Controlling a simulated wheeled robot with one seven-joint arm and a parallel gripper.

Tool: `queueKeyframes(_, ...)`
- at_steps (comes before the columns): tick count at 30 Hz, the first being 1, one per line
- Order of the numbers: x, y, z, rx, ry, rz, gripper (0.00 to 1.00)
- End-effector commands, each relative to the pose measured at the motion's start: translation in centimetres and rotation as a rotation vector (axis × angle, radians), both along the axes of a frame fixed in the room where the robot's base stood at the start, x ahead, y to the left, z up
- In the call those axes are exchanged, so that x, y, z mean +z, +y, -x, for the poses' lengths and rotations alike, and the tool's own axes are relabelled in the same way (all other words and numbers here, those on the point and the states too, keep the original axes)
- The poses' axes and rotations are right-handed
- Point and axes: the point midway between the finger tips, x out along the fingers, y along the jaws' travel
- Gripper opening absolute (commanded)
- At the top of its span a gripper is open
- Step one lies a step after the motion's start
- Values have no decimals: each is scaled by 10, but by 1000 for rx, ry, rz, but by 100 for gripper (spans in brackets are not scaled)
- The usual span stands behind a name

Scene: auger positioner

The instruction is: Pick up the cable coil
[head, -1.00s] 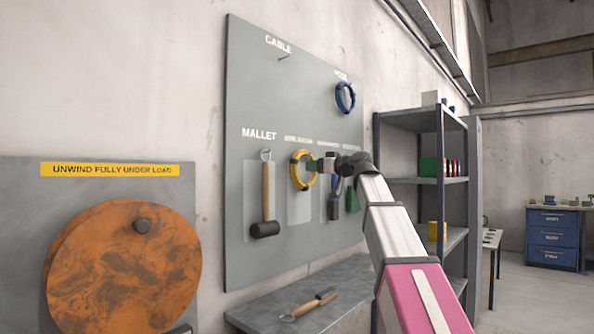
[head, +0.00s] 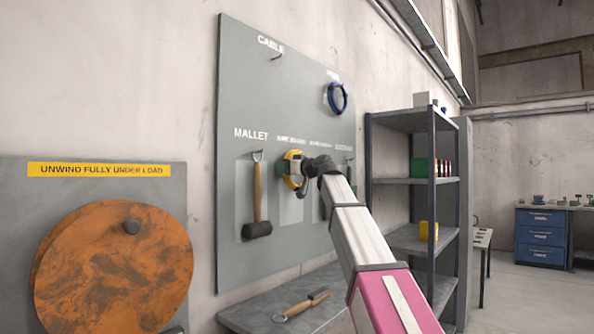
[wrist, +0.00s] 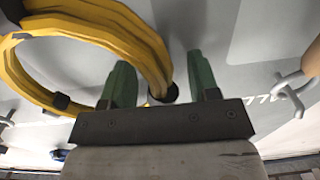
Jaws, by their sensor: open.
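The yellow cable coil (head: 293,154), bound with dark bands, hangs on the grey pegboard to the right of the mallet. In the head view my gripper partly hides it. In the wrist view the coil (wrist: 105,22) fills the upper left. My gripper (wrist: 160,82) is open, with its two green fingers apart. One side of the coil's ring, with a black band, shows between the fingers. I cannot tell whether either finger touches it. In the head view my gripper (head: 289,169) is at the coil, in front of the board.
A blue coil (head: 337,98) hangs higher right. The hook (head: 277,57) under CABLE is empty. A bench (head: 250,318) with a tool lies below; shelves (head: 415,180) stand right.

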Motion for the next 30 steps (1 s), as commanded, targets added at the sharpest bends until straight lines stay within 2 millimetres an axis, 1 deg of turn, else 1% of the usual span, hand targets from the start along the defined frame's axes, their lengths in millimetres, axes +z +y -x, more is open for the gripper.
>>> queueKeyframes(6, 0, 1, 0, 0, 0, 0, 55)
queueKeyframes(8, 0, 1, 0, 0, 0, 0, 36)
queueKeyframes(9, 0, 1, 0, 0, 0, 0, 23)
queueKeyframes(11, 0, 1, 0, 0, 0, 0, 3)
queueKeyframes(12, 0, 1, 0, 0, 0, 0, 0)
queueKeyframes(20, 1, 0, 0, -1, -2, -1, 0)
queueKeyframes(23, 5, -1, 1, -1, -2, -1, 0)
queueKeyframes(26, 14, -3, 2, -1, -3, -1, 0)
queueKeyframes(30, 36, -2, 1, 0, -3, -1, 0)
